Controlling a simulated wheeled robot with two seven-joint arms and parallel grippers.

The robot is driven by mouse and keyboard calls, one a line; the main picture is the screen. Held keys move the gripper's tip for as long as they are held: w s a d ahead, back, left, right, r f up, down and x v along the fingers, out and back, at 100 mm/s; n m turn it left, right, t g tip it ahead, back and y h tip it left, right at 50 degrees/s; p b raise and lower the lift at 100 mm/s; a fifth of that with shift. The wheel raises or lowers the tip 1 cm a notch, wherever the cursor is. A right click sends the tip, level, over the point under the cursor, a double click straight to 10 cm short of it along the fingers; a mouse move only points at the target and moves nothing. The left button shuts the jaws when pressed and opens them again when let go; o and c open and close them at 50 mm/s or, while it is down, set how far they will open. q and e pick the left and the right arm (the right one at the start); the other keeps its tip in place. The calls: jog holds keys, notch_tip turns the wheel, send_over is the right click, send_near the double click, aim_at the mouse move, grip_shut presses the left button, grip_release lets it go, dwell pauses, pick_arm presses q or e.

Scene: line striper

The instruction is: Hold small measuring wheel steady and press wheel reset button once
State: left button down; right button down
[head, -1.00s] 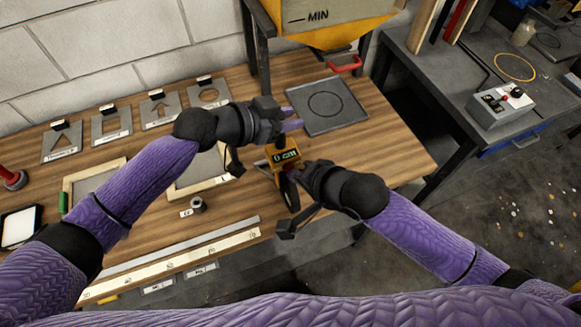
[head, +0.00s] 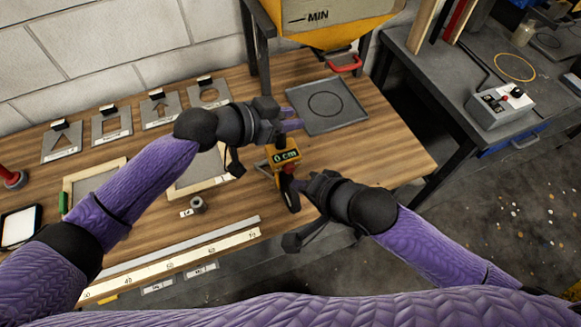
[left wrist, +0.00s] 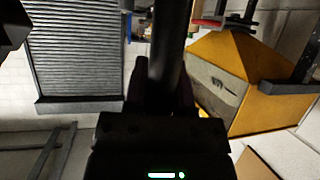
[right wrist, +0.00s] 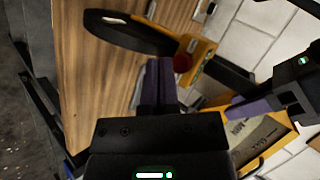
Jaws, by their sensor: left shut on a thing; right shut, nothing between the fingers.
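The small measuring wheel has a yellow body (head: 283,157) with a display reading 0 cm, and a dark wheel (head: 290,195) below it. In the right wrist view the dark wheel (right wrist: 128,32) and yellow frame (right wrist: 200,50) show, with a red round button (right wrist: 183,63). My left gripper (head: 291,119) is above the body, shut on the dark handle shaft (left wrist: 168,45), seen between its fingers in the left wrist view. My right gripper (head: 298,185) is shut and empty beside the wheel. In the right wrist view its purple fingertips (right wrist: 160,68) are close to the red button; contact is unclear.
The wooden table (head: 400,150) carries a dark square plate (head: 327,105) behind the wheel, stencil plates at the back left, a small roll (head: 198,204) and a long ruler (head: 170,267) in front. A yellow hopper (head: 335,30) stands behind. Table right of the wheel is clear.

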jog(key=s, duration=0.2)
jog(key=s+d, duration=0.1)
jog(key=s, duration=0.1)
jog(key=shift+s+d, duration=0.15)
jog(key=shift+d, duration=0.05)
dwell(0.5)
pick_arm(q)
jog(key=shift+c, duration=1.8)
grip_release()
jog(key=shift+a, duration=0.1)
